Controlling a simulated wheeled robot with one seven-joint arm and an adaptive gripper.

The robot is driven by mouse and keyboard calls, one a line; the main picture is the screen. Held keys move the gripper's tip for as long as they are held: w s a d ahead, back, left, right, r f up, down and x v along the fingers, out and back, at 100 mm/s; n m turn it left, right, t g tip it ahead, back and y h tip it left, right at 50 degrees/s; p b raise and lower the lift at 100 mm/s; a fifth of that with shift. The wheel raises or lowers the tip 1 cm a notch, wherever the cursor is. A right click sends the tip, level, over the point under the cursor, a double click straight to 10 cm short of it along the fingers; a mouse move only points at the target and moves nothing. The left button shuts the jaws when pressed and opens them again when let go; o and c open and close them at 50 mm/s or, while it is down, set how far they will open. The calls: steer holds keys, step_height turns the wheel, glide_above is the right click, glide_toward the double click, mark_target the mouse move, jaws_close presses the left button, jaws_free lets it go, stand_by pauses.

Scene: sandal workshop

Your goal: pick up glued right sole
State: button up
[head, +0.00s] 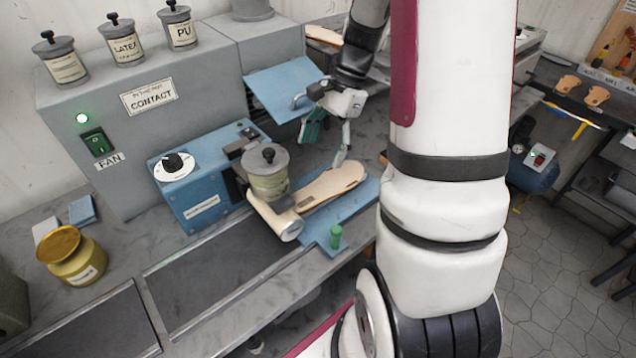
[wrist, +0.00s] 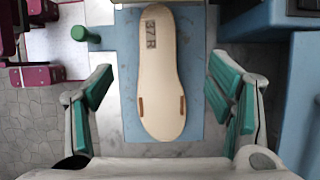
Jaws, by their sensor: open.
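The sole (wrist: 161,75), marked 37 R, lies flat on a blue mat (wrist: 204,112) in the wrist view, with two small brown marks near its lower end. In the head view the pale sole (head: 332,184) lies on the blue mat (head: 361,201), beside the roller of the blue machine. My gripper (wrist: 163,105) is open in the wrist view, its green-padded fingers standing apart on either side of the sole without touching it. In the head view my gripper (head: 328,140) is over the sole's far end. Whether glue covers the sole cannot be told.
A blue machine (head: 203,190) with a dial and a pot (head: 267,172) stands left of the sole. A small green peg (head: 336,236) stands at the mat's near edge. A grey fan cabinet (head: 160,100) with labelled pots is behind. A yellow jar (head: 73,257) stands at left.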

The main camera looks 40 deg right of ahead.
glide_toward(304, 198)
steer(key=x, duration=0.2)
steer(key=shift+f+p, duration=0.3)
steer(key=shift+f, duration=0.05)
steer(key=x, duration=0.2)
steer(key=p+x, duration=0.1)
steer(key=x, duration=0.1)
steer(key=shift+s+a+f, duration=0.15)
steer(key=shift+a, duration=0.2)
steer(key=shift+a+f, duration=0.15)
steer(key=shift+f, duration=0.35)
steer(key=c, duration=1.4)
